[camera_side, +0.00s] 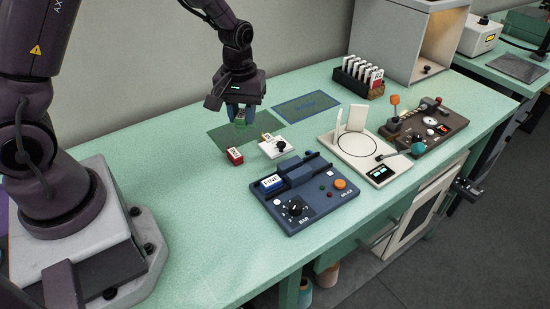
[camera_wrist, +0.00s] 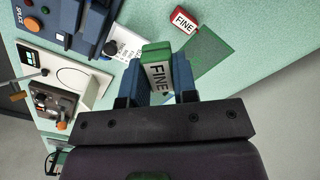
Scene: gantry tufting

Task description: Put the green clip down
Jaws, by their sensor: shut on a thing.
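My gripper (camera_side: 239,110) is shut on the green clip (camera_side: 240,122), a small block with a white label reading FINE. In the wrist view the clip (camera_wrist: 155,52) sticks out between the blue fingers of my gripper (camera_wrist: 157,85). In the side view it hangs upright over the dark green mat (camera_side: 222,138), which also shows in the wrist view (camera_wrist: 208,52). I cannot tell whether the clip touches the mat. The fingers hide part of it.
A navy device (camera_side: 310,194) stands in front. A blue mat (camera_side: 307,106) and a rack of cards (camera_side: 357,77) lie right.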

